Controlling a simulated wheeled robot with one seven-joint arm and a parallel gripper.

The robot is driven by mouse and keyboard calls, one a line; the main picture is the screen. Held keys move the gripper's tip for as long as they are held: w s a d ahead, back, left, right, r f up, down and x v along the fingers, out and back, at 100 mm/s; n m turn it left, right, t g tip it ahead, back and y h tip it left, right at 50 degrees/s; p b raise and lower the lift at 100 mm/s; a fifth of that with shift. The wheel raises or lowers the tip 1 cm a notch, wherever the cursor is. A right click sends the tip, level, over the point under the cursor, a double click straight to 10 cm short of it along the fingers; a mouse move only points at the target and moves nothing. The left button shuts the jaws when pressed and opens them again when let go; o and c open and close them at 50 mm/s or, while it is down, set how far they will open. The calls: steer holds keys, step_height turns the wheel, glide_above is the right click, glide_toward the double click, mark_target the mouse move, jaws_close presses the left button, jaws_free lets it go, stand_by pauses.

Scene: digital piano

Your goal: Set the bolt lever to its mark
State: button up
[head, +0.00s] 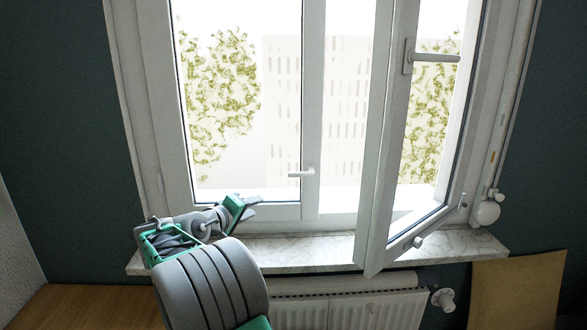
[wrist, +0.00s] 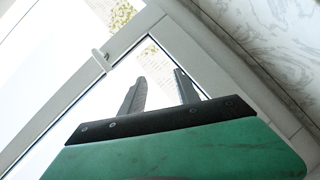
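A small white lever (head: 301,173), which looks like the bolt lever, sticks out to the left from the middle post of the window, low down. It also shows in the wrist view (wrist: 100,57), up and to the left of my fingers. My gripper (head: 250,205) is in front of the lower left pane, left of the lever and below it, not touching it. In the wrist view my gripper (wrist: 160,76) is open, with two grey fingers apart and nothing between them. I cannot make out a mark for the lever.
The right sash (head: 372,225) stands open into the room, with its own handle (head: 436,57). A marble sill (head: 310,246) runs below the window, above a radiator (head: 360,308). A wooden surface (head: 80,305) is at the lower left.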

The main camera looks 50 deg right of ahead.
mark_target(293, 176)
steer(key=s+d+r+g+h, duration=0.1)
steer(key=d+r, duration=0.1)
steer(key=s+d+r+g+h, duration=0.1)
steer(key=d+g+h, duration=0.1)
steer(key=d, duration=0.1)
steer(key=s+d+r+g+h+p, duration=0.1)
steer(key=s+d+r+h, duration=0.1)
steer(key=shift+d+r, duration=0.3)
steer(key=shift+d, duration=0.1)
steer(key=d, duration=0.2)
steer(key=d+p, duration=0.1)
steer(key=d, duration=0.1)
steer(key=d+p, duration=0.1)
steer(key=d, duration=0.2)
steer(key=shift+s+r, duration=0.3)
steer(key=shift+r, duration=0.1)
steer(key=shift+c, duration=0.6)
jaws_close()
